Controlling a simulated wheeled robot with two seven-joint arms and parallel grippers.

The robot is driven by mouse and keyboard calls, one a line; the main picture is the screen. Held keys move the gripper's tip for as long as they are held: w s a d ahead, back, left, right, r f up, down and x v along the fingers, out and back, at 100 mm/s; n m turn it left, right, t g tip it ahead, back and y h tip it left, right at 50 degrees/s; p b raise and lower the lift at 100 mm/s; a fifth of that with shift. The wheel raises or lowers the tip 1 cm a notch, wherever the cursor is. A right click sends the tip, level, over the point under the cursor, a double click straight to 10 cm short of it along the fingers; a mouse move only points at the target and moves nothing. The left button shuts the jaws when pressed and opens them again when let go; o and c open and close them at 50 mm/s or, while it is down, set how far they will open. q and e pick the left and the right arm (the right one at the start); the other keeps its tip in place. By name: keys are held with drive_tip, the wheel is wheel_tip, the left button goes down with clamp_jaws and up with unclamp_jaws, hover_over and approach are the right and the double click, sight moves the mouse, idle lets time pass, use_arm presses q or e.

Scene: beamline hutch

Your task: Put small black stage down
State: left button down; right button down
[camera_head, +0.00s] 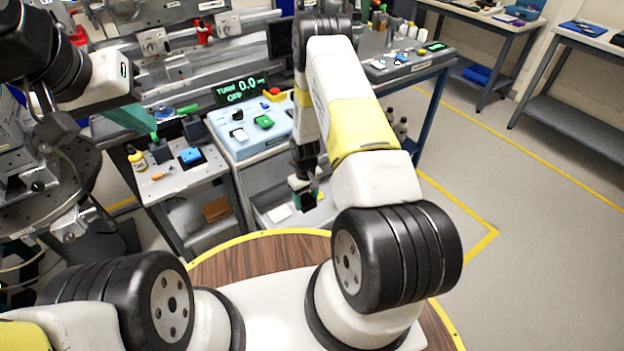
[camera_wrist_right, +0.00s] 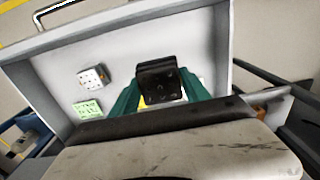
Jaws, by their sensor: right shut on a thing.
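The small black stage (camera_wrist_right: 158,82) is a dark block with small holes in its face. In the right wrist view it sits between the two teal fingers of my right gripper (camera_wrist_right: 165,97), which is shut on it. A bit of yellow shows just below the block. In the head view my right gripper (camera_head: 304,194) points down in front of the blue-topped cart, over its lower tray; the stage itself is hard to make out there. My left gripper (camera_head: 140,124) has teal fingers at the left, near the small side table; its opening is unclear.
The pale lower tray (camera_wrist_right: 222,50) holds a small white piece with dark dots (camera_wrist_right: 92,77) and a green label (camera_wrist_right: 87,109). The blue-topped cart (camera_head: 243,148) carries small blocks, a red button and a display. A side table (camera_head: 160,191) stands to its left.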

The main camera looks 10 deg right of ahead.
sight(307, 226)
wheel_tip(307, 226, down, 13)
drive_tip(key=shift+r, duration=0.1)
idle(0.4)
drive_tip(key=c, duration=0.5)
unclamp_jaws()
